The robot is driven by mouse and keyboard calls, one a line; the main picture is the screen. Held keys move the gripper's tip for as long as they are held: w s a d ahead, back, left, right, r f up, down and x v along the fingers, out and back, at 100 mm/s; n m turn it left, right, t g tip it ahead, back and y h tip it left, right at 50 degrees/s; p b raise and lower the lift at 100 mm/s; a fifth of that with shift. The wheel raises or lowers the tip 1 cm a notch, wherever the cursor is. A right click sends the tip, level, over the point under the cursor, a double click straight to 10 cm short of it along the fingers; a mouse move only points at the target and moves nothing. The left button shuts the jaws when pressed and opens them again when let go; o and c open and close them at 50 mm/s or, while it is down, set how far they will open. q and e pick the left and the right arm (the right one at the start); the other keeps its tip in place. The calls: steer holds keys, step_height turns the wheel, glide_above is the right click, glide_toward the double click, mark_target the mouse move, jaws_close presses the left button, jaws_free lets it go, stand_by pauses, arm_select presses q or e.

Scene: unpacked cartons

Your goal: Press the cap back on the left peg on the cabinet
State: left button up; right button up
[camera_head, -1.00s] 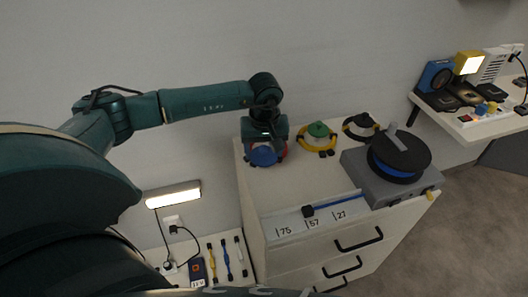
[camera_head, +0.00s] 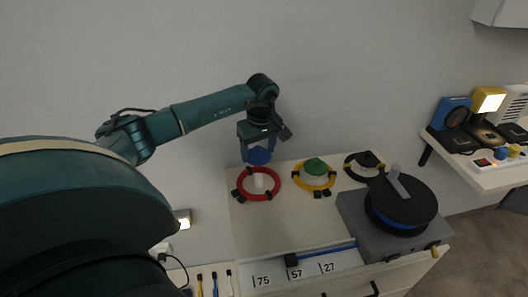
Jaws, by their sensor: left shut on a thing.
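The left peg (camera_head: 258,180) is a short white stub standing bare inside a red ring (camera_head: 262,196) on the cabinet top (camera_head: 285,225). My left gripper (camera_head: 258,144) is shut on a blue cap (camera_head: 259,156) and holds it just above the peg, apart from it. In the view the cap sits slightly above the stub; its exact alignment cannot be told. The middle peg carries a green cap (camera_head: 315,165) inside a yellow ring (camera_head: 314,184). The right peg carries a black cap (camera_head: 368,158) inside a black ring (camera_head: 349,169). My right gripper is not in view.
A grey box (camera_head: 358,216) with a black round reel (camera_head: 401,206) and upright handle stands on the cabinet's right. A blue bar (camera_head: 326,252) lies along the front, above number labels. A shelf (camera_head: 483,172) with devices is at far right. The wall is close behind.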

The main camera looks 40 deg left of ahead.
mark_target(258, 176)
arm_select(q)
steer(key=shift+s+f+b, duration=0.1)
steer(key=shift+f+b, duration=0.35)
steer(key=shift+f, duration=0.35)
step_height(258, 176, down, 2)
steer(key=shift+f+b, duration=0.25)
steer(key=shift+b, duration=0.65)
steer(key=shift+f+b, duration=0.55)
steer(key=shift+f, duration=0.25)
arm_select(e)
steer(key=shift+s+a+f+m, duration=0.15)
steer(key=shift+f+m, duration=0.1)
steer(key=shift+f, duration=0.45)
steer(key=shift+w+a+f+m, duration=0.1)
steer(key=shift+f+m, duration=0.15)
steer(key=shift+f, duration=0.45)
arm_select(q)
steer(key=shift+f+b, duration=0.7)
steer(key=shift+f, duration=0.25)
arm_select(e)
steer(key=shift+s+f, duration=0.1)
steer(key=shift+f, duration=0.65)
arm_select(q)
steer(key=o, duration=1.3)
steer(key=shift+r, duration=0.1)
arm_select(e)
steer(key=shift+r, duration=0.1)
